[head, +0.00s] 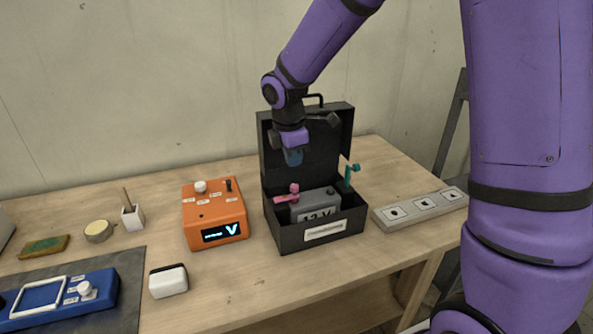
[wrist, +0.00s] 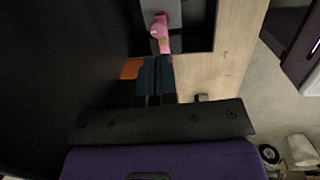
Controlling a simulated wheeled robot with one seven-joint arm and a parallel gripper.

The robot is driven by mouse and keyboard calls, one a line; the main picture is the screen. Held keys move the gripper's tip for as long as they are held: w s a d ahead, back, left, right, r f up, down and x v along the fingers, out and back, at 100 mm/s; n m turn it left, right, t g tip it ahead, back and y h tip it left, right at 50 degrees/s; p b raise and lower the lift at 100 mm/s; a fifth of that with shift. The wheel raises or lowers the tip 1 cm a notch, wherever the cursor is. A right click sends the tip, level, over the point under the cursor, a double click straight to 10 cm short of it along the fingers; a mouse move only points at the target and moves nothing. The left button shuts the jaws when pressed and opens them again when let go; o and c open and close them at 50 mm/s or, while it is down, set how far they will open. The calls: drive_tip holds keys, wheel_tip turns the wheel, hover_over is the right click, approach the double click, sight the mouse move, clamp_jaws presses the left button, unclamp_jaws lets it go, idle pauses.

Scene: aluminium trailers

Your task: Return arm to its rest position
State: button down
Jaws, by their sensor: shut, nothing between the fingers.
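My purple arm reaches over the table from the right in the head view. My gripper (head: 293,158) hangs above the open black box, in front of its raised lid (head: 330,135). Its dark blue fingers are shut with nothing between them; they also show in the wrist view (wrist: 155,78). In the box (head: 310,238) is a grey battery (head: 316,204) marked 12 V. A pink clamp (head: 287,196) sits at the battery's left and a teal clamp (head: 351,174) at its right. The pink clamp (wrist: 160,32) also shows beyond the fingertips in the wrist view, apart from them.
An orange meter (head: 214,213) with a lit display stands left of the box. A grey socket strip (head: 420,208) lies to the right.

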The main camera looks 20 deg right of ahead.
wheel_tip(320, 180, up, 7)
drive_tip(key=shift+s+d+r, duration=0.15)
drive_tip(key=shift+s+d, duration=0.2)
drive_tip(key=shift+s, duration=0.05)
drive_tip(key=s+d+r+m+t, duration=0.1)
drive_tip(key=s+d+r+m, duration=0.1)
drive_tip(key=s+m, duration=0.4)
drive_tip(key=s+d+r+m+t+y, duration=0.1)
drive_tip(key=s+d+r+m, duration=0.2)
drive_tip(key=s, duration=0.9)
drive_tip(key=s+d+r+m+t, duration=0.2)
drive_tip(key=s+r+m, duration=0.2)
drive_tip(key=s+m, duration=0.5)
drive_tip(key=shift+s+d+r+y, duration=0.25)
drive_tip(key=shift+s+d+y, duration=0.05)
drive_tip(key=shift+s, duration=0.1)
